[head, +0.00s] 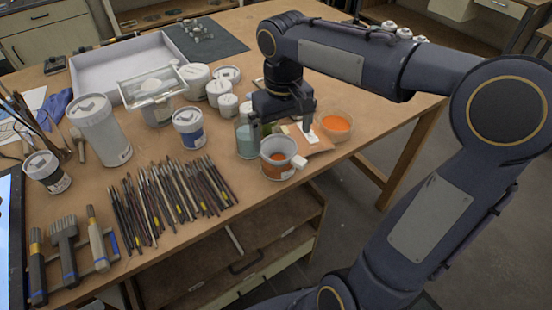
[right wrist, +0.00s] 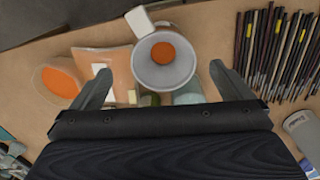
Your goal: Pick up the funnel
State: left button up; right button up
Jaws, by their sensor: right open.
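The funnel (right wrist: 148,72) looks like a pale grey-white cone with a round rim and a small white tab. An orange patch shows in its middle. In the head view the funnel (head: 291,145) sits on a jar with an orange band (head: 274,168), near the table's front edge. My right gripper (head: 283,122) is open and hangs just behind and above the funnel. In the right wrist view its two fingers (right wrist: 160,88) are spread to either side of the funnel's near part, with nothing held. My left gripper is not in view.
A bowl of orange paint (head: 337,124) stands to the right, by an orange-tan sheet (head: 316,143). A teal-filled glass jar (head: 246,141) is close at left. Many brushes (head: 172,195) lie left, with a blue-labelled jar (head: 189,130) behind them.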

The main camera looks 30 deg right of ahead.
aim_at(280, 148)
notch_tip(280, 148, down, 7)
jog(key=shift+w+a+r, duration=0.1)
jog(key=shift+a+r, duration=0.05)
jog(key=c, duration=1.1)
jog(key=shift+r, duration=0.1)
jog(key=shift+r, duration=0.6)
jog(key=s+a+r, duration=0.1)
jog(key=s+r, duration=0.3)
jog(key=s+a+r, duration=0.1)
jog(key=s+r, duration=0.2)
jog(key=s, duration=0.2)
jog(key=s+r+b, duration=0.1)
jog(key=s+r, duration=0.3)
jog(key=shift+s+a+r, duration=0.35)
jog(key=shift+s+a, duration=0.05)
